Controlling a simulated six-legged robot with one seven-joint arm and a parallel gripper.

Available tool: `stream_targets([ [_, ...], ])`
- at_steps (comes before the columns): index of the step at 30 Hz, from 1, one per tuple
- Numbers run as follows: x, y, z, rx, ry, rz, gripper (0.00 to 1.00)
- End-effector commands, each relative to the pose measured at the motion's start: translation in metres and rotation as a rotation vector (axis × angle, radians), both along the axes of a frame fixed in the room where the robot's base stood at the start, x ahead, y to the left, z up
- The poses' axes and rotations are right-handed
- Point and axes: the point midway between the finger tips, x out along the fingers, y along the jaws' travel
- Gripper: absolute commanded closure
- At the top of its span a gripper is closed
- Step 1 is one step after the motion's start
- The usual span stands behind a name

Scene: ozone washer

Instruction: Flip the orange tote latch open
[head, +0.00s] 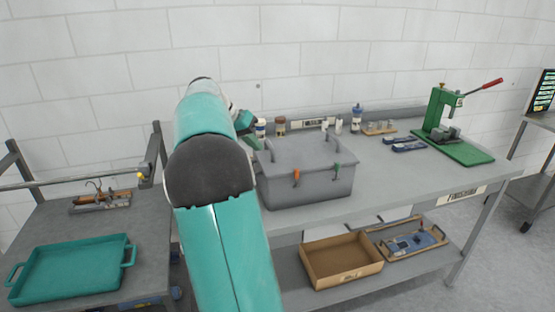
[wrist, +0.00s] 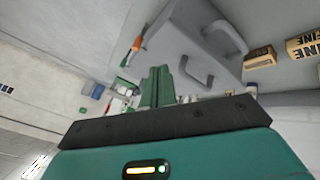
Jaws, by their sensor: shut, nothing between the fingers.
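A grey lidded tote (head: 315,183) stands on the workbench, with two handles on its lid. Its orange latch (head: 296,176) is on the front face, left of a green latch (head: 337,172). The orange latch hangs roughly upright against the face; I cannot tell its exact angle. In the wrist view the orange latch (wrist: 137,44) shows beyond and left of my fingers, apart from them. My gripper (wrist: 157,88) is shut and empty. In the head view my gripper (head: 247,130) is partly hidden behind my arm, near the tote's back left corner.
Bottles (head: 356,118) stand along the back of the bench. A green press (head: 452,130) stands at the right, with blue-handled tools (head: 405,143) beside it. A cardboard box (head: 342,262) is on the lower shelf. A teal tray (head: 72,268) is on the left cart.

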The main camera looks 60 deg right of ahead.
Motion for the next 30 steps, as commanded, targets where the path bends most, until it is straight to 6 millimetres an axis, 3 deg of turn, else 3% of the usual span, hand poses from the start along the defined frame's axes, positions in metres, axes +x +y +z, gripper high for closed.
stream_targets([
  [5,-0.009,-0.010,-0.017,0.002,0.003,-0.003,1.00],
  [17,-0.040,-0.045,-0.080,0.004,0.002,-0.002,1.00],
  [24,-0.072,-0.052,-0.078,0.001,-0.001,-0.001,1.00],
  [30,-0.077,-0.052,-0.078,0.001,0.000,0.001,1.00],
])
